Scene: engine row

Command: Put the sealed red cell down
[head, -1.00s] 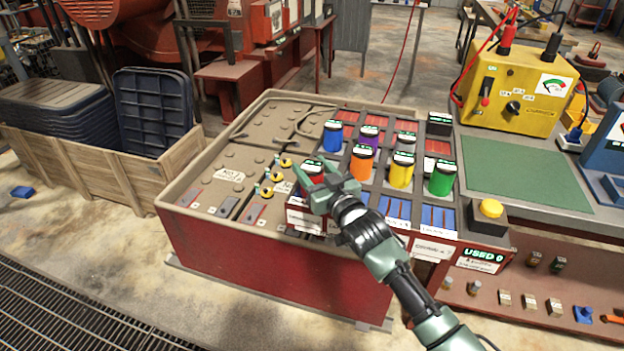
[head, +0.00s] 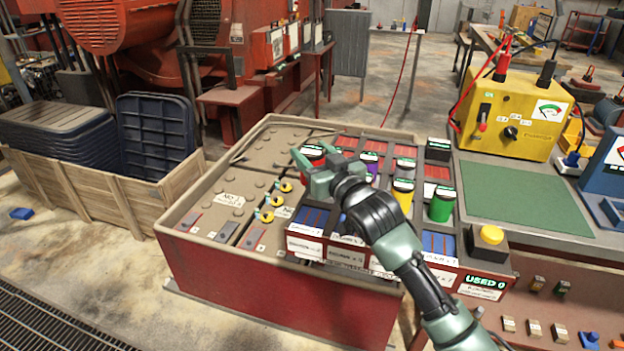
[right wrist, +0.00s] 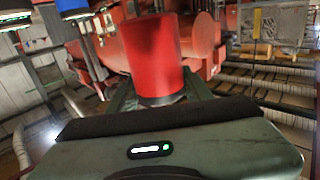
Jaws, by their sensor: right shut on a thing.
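The purple cell (head: 371,163), yellow cell (head: 402,198) and green cell (head: 441,206) stand in the rack to the right. My arm hides the orange cell's place. My left gripper is out of view.
A yellow meter box (head: 513,110) with cables and a green mat (head: 515,192) lie on the right bench. A wooden crate (head: 105,200) of dark bins stands left.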

